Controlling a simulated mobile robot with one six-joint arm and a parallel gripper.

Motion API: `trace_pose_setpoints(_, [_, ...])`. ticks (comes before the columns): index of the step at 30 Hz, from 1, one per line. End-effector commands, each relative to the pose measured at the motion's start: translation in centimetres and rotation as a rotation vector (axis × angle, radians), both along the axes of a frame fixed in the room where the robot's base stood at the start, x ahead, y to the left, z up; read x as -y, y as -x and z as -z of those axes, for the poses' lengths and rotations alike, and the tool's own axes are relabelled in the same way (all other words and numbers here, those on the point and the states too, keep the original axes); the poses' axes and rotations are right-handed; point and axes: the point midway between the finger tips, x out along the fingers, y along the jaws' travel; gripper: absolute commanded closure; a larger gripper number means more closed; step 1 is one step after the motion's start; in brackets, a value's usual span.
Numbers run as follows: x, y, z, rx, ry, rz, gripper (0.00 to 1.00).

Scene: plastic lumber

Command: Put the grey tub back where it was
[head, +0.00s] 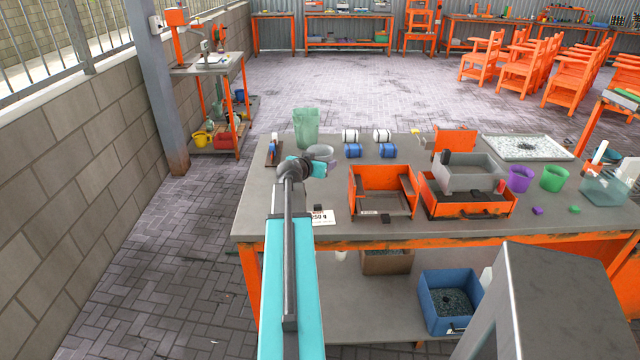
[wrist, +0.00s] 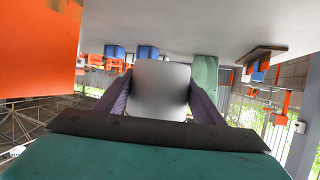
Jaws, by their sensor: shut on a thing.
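The grey tub (head: 320,152) is at the left part of the workbench, just beyond my gripper (head: 318,164) and partly hidden by it. In the wrist view, which is upside down, the tub (wrist: 161,88) is a blurred pale grey shape between the two fingers of my gripper (wrist: 161,100). The fingers are closed on its sides. I cannot tell whether its base touches the bench top. A translucent green beaker (head: 306,128) stands behind it; it also shows in the wrist view (wrist: 205,76).
A board with small tools (head: 272,152) lies left of the tub. An open orange box (head: 383,207) and a grey bin (head: 452,178) are further right. A "250 g" card (head: 321,217) lies near the front edge.

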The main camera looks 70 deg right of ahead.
Motion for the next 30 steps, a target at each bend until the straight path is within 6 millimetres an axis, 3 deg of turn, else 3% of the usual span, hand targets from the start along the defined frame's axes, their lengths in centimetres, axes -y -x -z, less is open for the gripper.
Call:
trace_pose_setpoints(6, [0.0,0.0,2.7,-0.002,-0.002,-0.001,0.63])
trace_pose_setpoints(12, [0.0,0.0,4.2,0.000,-0.001,0.001,0.63])
trace_pose_setpoints(25, [0.0,0.0,4.5,0.000,0.000,0.001,0.63])
trace_pose_setpoints(30, [0.0,0.0,5.5,0.000,-0.001,0.000,0.63])
